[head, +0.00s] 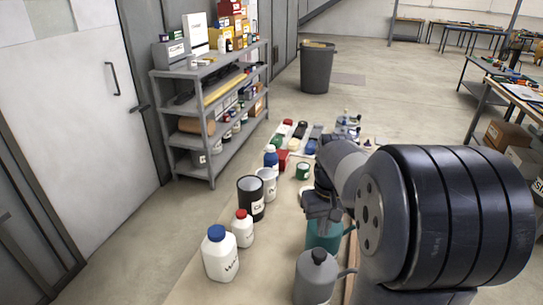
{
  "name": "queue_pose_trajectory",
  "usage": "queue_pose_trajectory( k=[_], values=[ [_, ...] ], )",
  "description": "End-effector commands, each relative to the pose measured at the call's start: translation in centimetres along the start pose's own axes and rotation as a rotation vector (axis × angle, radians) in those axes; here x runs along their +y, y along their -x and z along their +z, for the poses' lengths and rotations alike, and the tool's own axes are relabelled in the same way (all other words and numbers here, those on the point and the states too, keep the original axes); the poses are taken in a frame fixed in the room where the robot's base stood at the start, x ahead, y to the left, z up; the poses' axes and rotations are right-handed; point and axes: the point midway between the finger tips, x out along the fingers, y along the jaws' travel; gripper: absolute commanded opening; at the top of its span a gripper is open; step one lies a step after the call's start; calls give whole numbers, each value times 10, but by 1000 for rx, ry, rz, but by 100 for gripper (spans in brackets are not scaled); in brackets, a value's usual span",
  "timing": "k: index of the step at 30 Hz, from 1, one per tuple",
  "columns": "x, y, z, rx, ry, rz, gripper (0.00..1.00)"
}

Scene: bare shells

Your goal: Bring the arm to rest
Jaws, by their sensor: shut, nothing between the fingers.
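My arm reaches in from the right of the head view, its large dark joint filling the lower right. My gripper (322,208) hangs at the end of the arm over the table (212,287). It is shut and holds nothing that I can see. Its fingertips are small and dark against a teal can (323,236) just below or behind them; I cannot tell whether they touch. A grey can with a spout (316,277) stands nearer.
White bottles with blue (221,255) and red (243,229) caps, a black mug (251,198) and several small items stand along the table. A grey shelf (212,130) is at the left, a bin (317,68) at the back. Open floor lies beyond.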

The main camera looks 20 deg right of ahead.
Motion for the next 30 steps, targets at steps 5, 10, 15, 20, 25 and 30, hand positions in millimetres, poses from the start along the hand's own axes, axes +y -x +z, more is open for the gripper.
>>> queue_pose_trajectory(
  k=[5,10,15,20,25,30],
  values=[
    [0,-19,0,-1,0,0,0],
    [0,-38,0,0,0,0,0],
    [0,-57,0,0,0,0,0],
    [0,-67,0,0,0,0,0],
    [0,-69,0,0,0,0,0],
    [0,-68,0,0,0,0,0]
  ],
)
